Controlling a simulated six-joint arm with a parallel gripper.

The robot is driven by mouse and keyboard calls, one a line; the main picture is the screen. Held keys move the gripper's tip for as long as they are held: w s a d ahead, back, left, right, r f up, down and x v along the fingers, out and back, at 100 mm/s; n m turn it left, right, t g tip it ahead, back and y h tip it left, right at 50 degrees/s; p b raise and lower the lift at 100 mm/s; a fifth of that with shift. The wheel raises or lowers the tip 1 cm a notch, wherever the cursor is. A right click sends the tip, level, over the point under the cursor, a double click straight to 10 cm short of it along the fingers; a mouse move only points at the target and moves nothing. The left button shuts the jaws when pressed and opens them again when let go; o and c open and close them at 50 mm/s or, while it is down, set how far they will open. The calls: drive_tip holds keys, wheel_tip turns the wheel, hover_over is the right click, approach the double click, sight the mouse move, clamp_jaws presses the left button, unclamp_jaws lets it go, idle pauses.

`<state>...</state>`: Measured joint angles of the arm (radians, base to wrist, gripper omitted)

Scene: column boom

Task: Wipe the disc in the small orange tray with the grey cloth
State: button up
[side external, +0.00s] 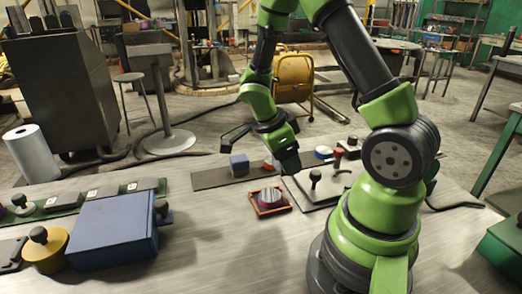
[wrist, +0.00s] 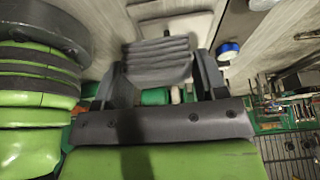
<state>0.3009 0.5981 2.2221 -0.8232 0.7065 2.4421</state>
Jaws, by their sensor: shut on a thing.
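The small orange tray (side external: 257,213) lies on the table in the middle of the side view. A reddish-purple disc (side external: 269,198) with a striped greyish top sits in it. My gripper (side external: 290,162) is above the table, behind and slightly right of the tray, apart from it. In the wrist view my gripper (wrist: 160,78) is shut on the grey cloth (wrist: 157,52), a folded, ribbed pad between the two fingers. The cloth is hard to tell from the dark fingers in the side view. The tray and disc cannot be made out in the wrist view.
A white plate with a black knob (side external: 315,177) lies right of the tray. A blue block (side external: 239,164) stands on a dark strip behind it. A blue-and-white round piece (side external: 323,152) is behind the plate. A large blue box (side external: 113,231) stands left; table between is clear.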

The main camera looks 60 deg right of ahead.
sight(262, 195)
drive_tip(key=shift+s+f, duration=0.1)
drive_tip(key=shift+f, duration=3.2)
drive_tip(key=shift+w+a+f, duration=0.15)
drive_tip(key=shift+w+f, duration=0.3)
drive_tip(key=shift+f, duration=0.25)
drive_tip(key=shift+c, duration=0.5)
drive_tip(key=shift+w+a+f, duration=0.1)
drive_tip(key=shift+w+a, duration=0.05)
drive_tip(key=shift+w, duration=0.15)
drive_tip(key=shift+w+a, duration=0.4)
drive_tip(key=shift+w, duration=0.25)
drive_tip(key=shift+w+a, duration=0.35)
drive_tip(key=shift+w, duration=0.3)
drive_tip(key=shift+w+a, duration=0.4)
drive_tip(key=shift+w, duration=0.25)
drive_tip(key=s+d, duration=0.2)
drive_tip(key=s, duration=0.3)
drive_tip(key=shift+d, duration=0.4)
drive_tip(key=shift+s+d, duration=0.1)
drive_tip(key=shift+r, duration=4.15)
